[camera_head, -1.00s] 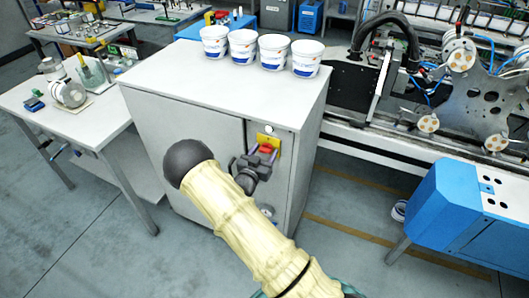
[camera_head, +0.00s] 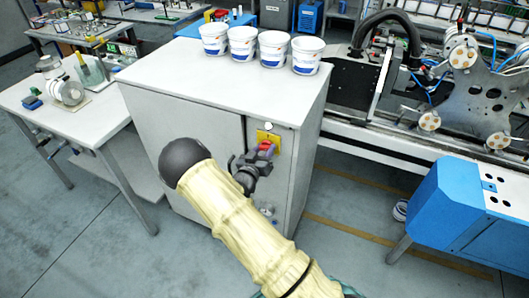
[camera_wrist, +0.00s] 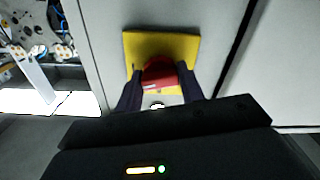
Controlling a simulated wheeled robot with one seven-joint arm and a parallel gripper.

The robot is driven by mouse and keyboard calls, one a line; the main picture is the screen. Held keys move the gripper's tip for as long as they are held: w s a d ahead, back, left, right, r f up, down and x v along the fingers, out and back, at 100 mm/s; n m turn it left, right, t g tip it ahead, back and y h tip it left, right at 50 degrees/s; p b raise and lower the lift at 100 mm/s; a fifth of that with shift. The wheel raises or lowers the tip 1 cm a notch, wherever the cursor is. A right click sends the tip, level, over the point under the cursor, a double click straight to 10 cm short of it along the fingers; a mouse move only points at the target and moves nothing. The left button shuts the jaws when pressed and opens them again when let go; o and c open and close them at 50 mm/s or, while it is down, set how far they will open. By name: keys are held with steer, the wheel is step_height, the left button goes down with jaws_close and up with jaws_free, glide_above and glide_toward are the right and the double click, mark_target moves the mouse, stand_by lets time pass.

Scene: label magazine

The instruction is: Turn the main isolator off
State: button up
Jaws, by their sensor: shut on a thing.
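The main isolator is a red handle (camera_wrist: 160,74) on a yellow plate (camera_wrist: 185,46), mounted on the front of a grey-white cabinet. In the head view the yellow plate (camera_head: 275,138) sits near the cabinet's top right, with the red handle (camera_head: 267,146) partly behind my gripper. My gripper (camera_head: 262,155) reaches the handle from the front. In the wrist view the dark fingers of my gripper (camera_wrist: 160,92) stand on either side of the red handle and are shut on it. The lower part of the handle is hidden between the fingers.
Several white tubs (camera_head: 258,50) stand on top of the cabinet (camera_head: 185,75). A white workbench (camera_head: 85,120) is at the left. A blue machine unit (camera_head: 450,220) and the larger machine (camera_head: 480,90) stand at the right. Floor is free in front.

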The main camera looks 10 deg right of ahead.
steer(key=n+b, duration=0.1)
steer(key=n, duration=0.2)
steer(key=shift+n, duration=0.4)
steer(key=n, duration=0.3)
steer(key=shift+n+b, duration=0.3)
steer(key=shift+b, duration=0.05)
steer(key=n, duration=0.3)
steer(key=shift+n, duration=0.3)
steer(key=shift+a+n, duration=0.1)
steer(key=shift+n, duration=1.8)
steer(key=o, duration=1)
steer(key=shift+s, duration=0.1)
